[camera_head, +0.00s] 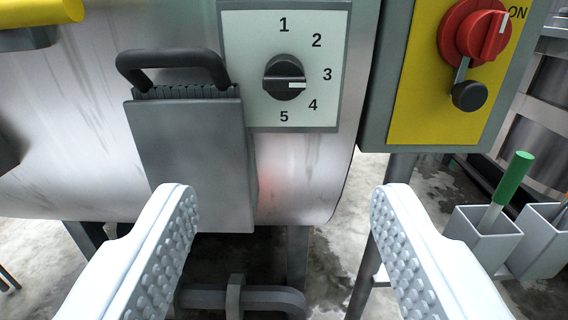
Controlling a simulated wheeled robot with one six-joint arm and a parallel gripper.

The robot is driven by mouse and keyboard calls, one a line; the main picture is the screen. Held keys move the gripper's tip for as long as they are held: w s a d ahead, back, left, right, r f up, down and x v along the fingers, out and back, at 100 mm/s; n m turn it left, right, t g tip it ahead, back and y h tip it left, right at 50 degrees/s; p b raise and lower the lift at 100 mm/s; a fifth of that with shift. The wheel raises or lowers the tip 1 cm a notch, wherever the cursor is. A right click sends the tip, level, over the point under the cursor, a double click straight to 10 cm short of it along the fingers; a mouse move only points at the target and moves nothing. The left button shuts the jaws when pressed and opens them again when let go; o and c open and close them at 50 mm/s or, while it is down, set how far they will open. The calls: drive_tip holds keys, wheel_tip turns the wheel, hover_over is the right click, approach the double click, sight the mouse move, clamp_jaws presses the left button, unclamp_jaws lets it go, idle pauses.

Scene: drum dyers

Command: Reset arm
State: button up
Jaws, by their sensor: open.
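My gripper (283,222) is in the lower part of the view, with its two white studded fingers spread wide apart and nothing between them. Behind it stands a metal drum (305,180) with a grey hatch (190,150) that has a dark handle (172,58). On the drum's dial plate (250,40), numbered 1 to 5, a black knob (284,77) has its white mark between 3 and 4. The fingers look apart from all of these.
At the upper right, a yellow panel (420,110) carries a red rotary switch (474,32) by the word ON and a black ball-ended lever (468,95). Grey holders (485,240) at the right hold a green-handled tool (514,178). A grey pipe (265,297) runs low in front. The floor is wet concrete.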

drive_tip(key=s+r, duration=1.2)
drive_tip(key=s, duration=0.5)
drive_tip(key=s+r, duration=1.3)
drive_tip(key=s, duration=0.4)
drive_tip(key=shift+s+r+g, duration=0.15)
drive_tip(key=shift+s+g, duration=0.05)
drive_tip(key=shift+g, duration=0.1)
drive_tip(key=shift+c, duration=0.2)
